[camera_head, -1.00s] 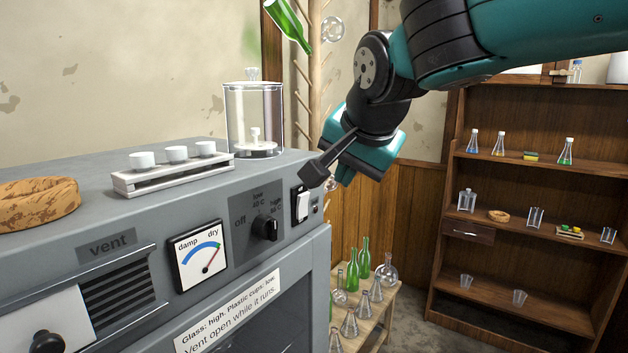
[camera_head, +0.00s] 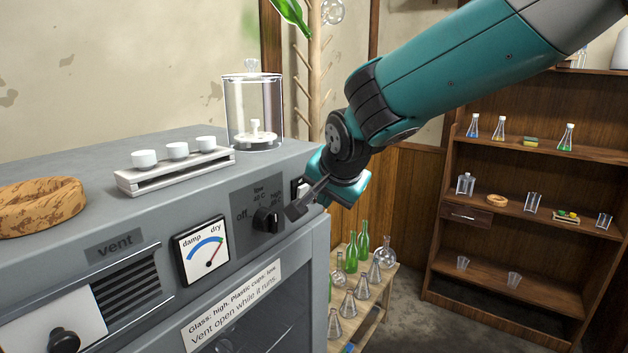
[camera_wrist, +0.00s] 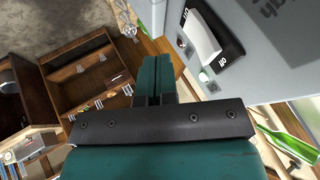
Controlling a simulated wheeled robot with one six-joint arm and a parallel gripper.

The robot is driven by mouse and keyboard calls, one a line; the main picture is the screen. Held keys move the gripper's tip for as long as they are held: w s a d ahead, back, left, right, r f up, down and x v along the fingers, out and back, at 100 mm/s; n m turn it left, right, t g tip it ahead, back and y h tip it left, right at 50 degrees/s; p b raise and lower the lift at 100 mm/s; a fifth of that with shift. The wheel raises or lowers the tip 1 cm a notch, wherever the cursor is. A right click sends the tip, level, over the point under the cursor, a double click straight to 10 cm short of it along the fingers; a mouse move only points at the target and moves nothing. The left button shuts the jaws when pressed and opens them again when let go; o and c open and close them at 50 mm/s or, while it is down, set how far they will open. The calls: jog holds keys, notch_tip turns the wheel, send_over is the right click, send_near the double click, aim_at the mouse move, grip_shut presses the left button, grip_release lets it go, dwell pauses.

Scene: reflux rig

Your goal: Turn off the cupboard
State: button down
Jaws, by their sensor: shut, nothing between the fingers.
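The grey cupboard (camera_head: 150,235) fills the left of the head view. Its black knob (camera_head: 268,218) sits among off, low and high marks; its exact setting is hard to tell. A white rocker switch (camera_head: 303,186) at the panel's right end is partly hidden by my wrist's dark parts. In the wrist view the rocker (camera_wrist: 201,36) shows whole in its black frame, right of my fingers. My gripper (camera_wrist: 152,66) is shut and empty, apart from the switch. In the head view my gripper (camera_head: 347,194) is beside the cupboard's right front corner.
A damp/dry gauge (camera_head: 202,251) reads near dry. A cup rack (camera_head: 175,170), glass jar (camera_head: 240,110) and cork ring (camera_head: 40,205) stand on top. A low table (camera_head: 378,300) with flasks and bottles is close right. Shelves (camera_head: 470,265) stand farther back; floor shows between.

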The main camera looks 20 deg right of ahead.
jog(key=shift+w+a+r+p, duration=0.2)
jog(key=shift+w+a+p, duration=0.1)
jog(key=shift+w+a, duration=0.25)
jog(key=shift+w+a+r+p, duration=0.15)
jog(key=shift+w+a+p, duration=0.1)
jog(key=shift+w+a, duration=0.25)
jog(key=shift+d, duration=0.1)
jog(key=shift+w, duration=0.1)
jog(key=shift+w+a+r+g+p, duration=0.1)
jog(key=shift+w+a+g+p, duration=0.15)
jog(key=shift+p, duration=0.25)
jog(key=shift+r+p, duration=0.5)
jog(key=shift+r, duration=0.3)
